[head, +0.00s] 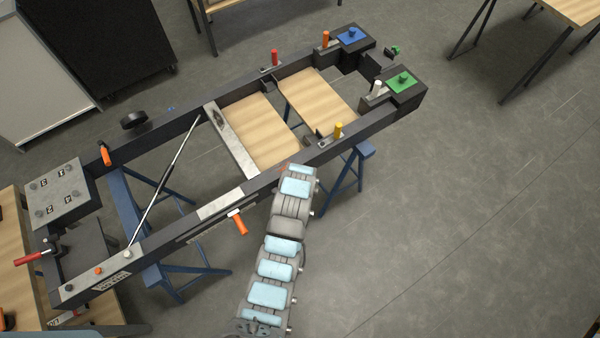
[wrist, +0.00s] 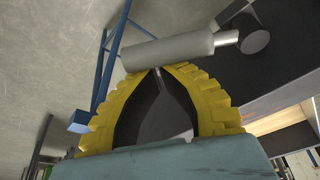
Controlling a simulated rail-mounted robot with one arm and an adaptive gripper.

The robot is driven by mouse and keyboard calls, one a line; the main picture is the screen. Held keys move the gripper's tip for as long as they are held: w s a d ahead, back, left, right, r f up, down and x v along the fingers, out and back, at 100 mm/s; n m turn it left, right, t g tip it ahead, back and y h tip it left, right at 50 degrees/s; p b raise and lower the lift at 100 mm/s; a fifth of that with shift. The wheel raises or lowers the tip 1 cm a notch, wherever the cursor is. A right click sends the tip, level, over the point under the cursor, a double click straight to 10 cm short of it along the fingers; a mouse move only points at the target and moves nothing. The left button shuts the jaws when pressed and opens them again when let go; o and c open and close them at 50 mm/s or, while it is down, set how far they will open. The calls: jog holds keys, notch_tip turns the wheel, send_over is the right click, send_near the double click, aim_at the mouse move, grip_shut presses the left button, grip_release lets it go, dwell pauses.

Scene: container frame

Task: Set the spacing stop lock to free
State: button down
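In the wrist view, the two yellow ribbed fingers of my gripper (wrist: 161,70) curve in until their tips nearly meet. No held object can be made out between the tips. A grey cylinder (wrist: 168,50) with a thinner pin at its right end lies across the view right at the fingertips; I cannot tell whether they touch it. In the head view, my arm reaches the near rail (head: 335,150) of the dark frame, and its end hides the fingers. I cannot tell which part is the spacing stop lock. An orange handle (head: 239,223) hangs on the near rail, left of my arm.
A yellow lever (head: 338,130) and a white lever (head: 376,88) stand right of my arm. Red (head: 275,58) and orange (head: 326,39) levers stand on the far rail. Blue (head: 353,36) and green (head: 402,81) blocks cap the far end.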

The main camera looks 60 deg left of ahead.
jog(key=p+v, duration=0.4)
jog(key=v, duration=0.5)
jog(key=shift+p, duration=0.35)
jog(key=shift+s+d+r, duration=0.1)
jog(key=shift+d+r, duration=0.05)
jog(key=shift+r, duration=0.3)
